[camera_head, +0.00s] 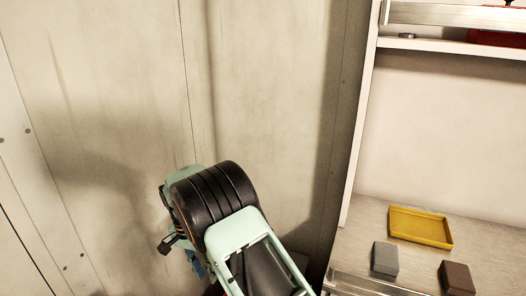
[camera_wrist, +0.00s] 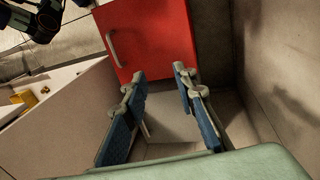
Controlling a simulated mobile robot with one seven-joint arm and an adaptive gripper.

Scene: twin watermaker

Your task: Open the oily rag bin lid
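A red box-like thing, apparently the oily rag bin (camera_wrist: 160,40), stands at the top middle of the wrist view. A grey bar handle (camera_wrist: 113,50) is fixed near the left edge of its flat red face. Whether that face is the lid I cannot tell. My gripper (camera_wrist: 160,72) is open and empty, its two blue-padded fingers pointing toward the red face. The fingertips overlap the face's lower edge in the picture, and the handle lies left of them. No contact shows. The bin does not show in the head view, where my arm hides part of the lower middle.
Pale wall panels (camera_head: 265,90) stand close behind and beside my arm. At the right, a workbench (camera_head: 395,270) holds a yellow tray (camera_head: 420,227), a grey block (camera_head: 385,258) and a brown block (camera_head: 456,277). A shelf (camera_head: 450,46) is above it.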

